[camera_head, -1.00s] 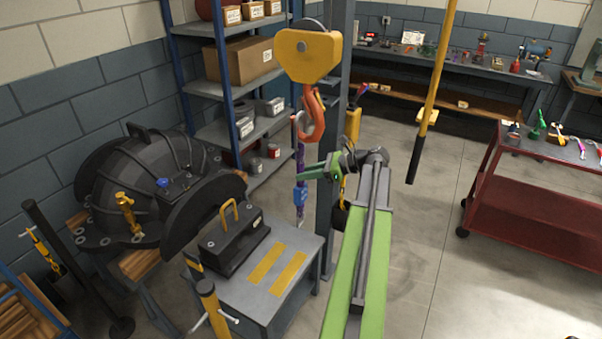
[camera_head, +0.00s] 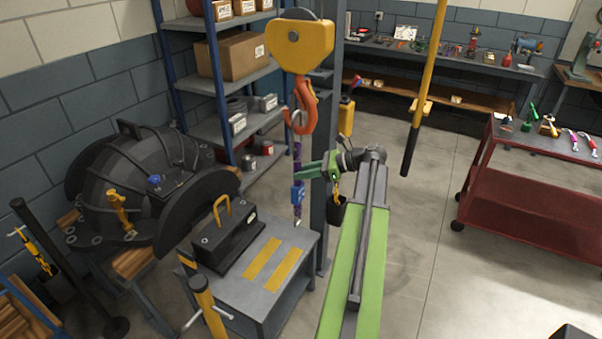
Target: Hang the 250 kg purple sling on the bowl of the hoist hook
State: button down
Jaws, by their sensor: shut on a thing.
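The orange hoist hook (camera_head: 308,112) hangs from a yellow block (camera_head: 300,45) near the top middle. The purple sling (camera_head: 297,160) hangs upright just below it, with a blue tag (camera_head: 297,194) and a metal end at the bottom. A grey ring (camera_head: 298,118) at the sling's top overlaps the hook's bowl in the picture. I cannot tell whether the ring is around the hook or only in front of it. My green gripper (camera_head: 302,173) comes from the right and is shut on the sling, above the tag. Its fingers hide part of the sling.
A grey table (camera_head: 255,300) with yellow stripes and a black handled block (camera_head: 228,245) stands below. A dark casing (camera_head: 125,190) is at left. A grey post (camera_head: 328,225) stands close behind my gripper. A yellow pole (camera_head: 428,75) hangs at right. A red cart (camera_head: 525,195) is farther right.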

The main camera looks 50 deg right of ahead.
aim_at(301, 182)
jog(key=shift+s+f+b, duration=0.2)
jog(key=shift+f+b, duration=0.15)
jog(key=shift+f, duration=0.2)
jog(key=shift+s+d+f+b, duration=0.1)
jog(key=shift+s+f+b, duration=0.05)
jog(key=shift+f+b, duration=1.25)
jog(key=shift+r, duration=0.1)
jog(key=c, duration=1.1)
grip_release()
jog(key=shift+c, duration=0.2)
